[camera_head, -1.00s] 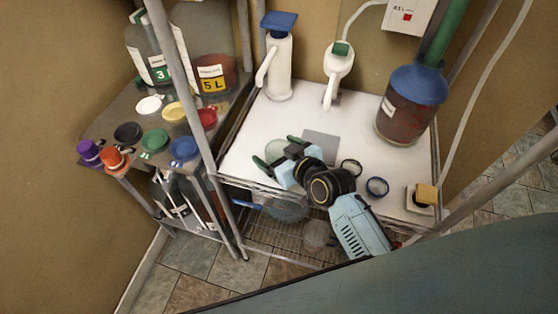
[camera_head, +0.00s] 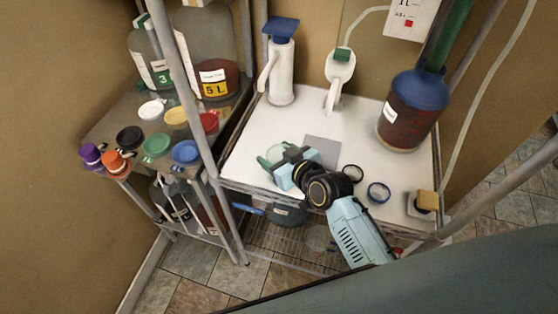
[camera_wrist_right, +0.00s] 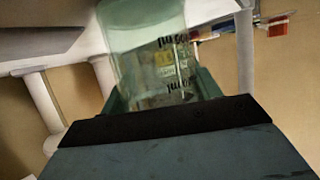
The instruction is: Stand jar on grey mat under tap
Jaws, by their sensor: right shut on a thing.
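The clear greenish jar (camera_head: 268,160) is on or just above the white worktop, left of the grey mat; whether its base touches is hidden. It also shows in the right wrist view (camera_wrist_right: 142,40), with marks on its side, between the green fingers. My right gripper (camera_head: 278,158) is shut on the jar, reaching in from the lower right; its body hides part of the jar. The grey mat (camera_head: 322,148) lies flat and bare in front of the white tap with a green top (camera_head: 340,72). My left gripper is out of view.
A white dispenser with a blue top (camera_head: 281,65) stands at back left. A dark bottle with a blue cap (camera_head: 408,112) stands at right. Black (camera_head: 352,173) and blue (camera_head: 378,192) rings lie near the front. A rack post (camera_head: 185,90) rises at left.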

